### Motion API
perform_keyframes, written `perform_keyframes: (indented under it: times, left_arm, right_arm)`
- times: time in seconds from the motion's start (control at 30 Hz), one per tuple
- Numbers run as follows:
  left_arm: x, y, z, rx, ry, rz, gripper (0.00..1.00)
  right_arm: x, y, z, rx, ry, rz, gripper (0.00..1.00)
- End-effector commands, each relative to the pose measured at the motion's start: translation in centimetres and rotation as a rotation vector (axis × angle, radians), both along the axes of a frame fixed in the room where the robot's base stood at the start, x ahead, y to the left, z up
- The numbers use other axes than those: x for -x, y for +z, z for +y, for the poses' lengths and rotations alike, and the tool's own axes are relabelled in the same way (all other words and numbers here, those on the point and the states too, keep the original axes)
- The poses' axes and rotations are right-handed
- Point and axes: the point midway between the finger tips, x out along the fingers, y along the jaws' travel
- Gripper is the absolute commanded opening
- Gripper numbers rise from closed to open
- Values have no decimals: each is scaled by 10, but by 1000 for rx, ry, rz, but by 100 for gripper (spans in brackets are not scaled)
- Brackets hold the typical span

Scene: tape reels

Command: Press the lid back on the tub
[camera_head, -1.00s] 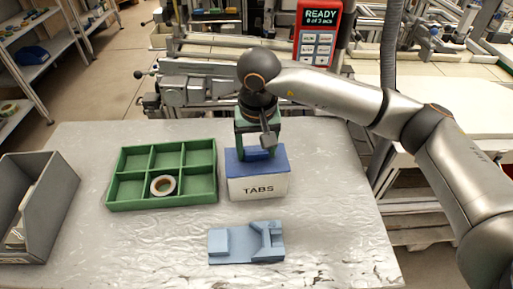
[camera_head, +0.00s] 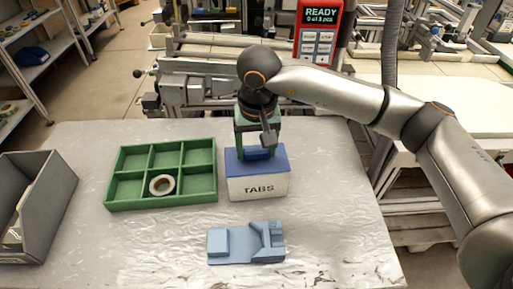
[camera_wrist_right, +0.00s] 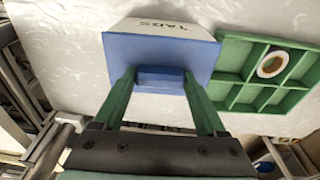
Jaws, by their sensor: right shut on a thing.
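The white tub (camera_head: 258,188), marked TABS, stands on the table to the right of the green tray. The blue lid (camera_head: 275,166) lies on top of the tub and appears level; I cannot tell whether it is fully seated. My right gripper (camera_head: 257,153) reaches down from above and is shut on the lid's raised handle. In the right wrist view, its green fingers (camera_wrist_right: 160,85) stand on either side of the blue handle (camera_wrist_right: 160,73), with the lid (camera_wrist_right: 125,50) around it. My left gripper is not in view.
The green tray (camera_head: 132,203) with compartments holds one tape reel (camera_head: 161,185) in its front middle compartment. A light blue fixture (camera_head: 246,245) lies in front of the tub. A grey bin (camera_head: 50,215) stands at the left edge. The table is bare at front right.

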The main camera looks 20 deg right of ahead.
Motion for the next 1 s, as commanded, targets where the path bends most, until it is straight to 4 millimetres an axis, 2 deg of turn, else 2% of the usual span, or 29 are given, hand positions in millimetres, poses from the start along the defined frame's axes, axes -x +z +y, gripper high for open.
perform_keyframes:
  times: [0.4,0.43,0.63,1.0]
  left_arm:
    - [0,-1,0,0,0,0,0]
    - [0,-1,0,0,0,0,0]
    - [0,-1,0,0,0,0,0]
    - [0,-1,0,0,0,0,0]
  right_arm:
    - [0,0,0,0,-1,0,19]
    - [0,0,0,0,-1,0,77]
    - [0,0,0,0,0,0,100]
    - [0,0,0,0,0,0,100]
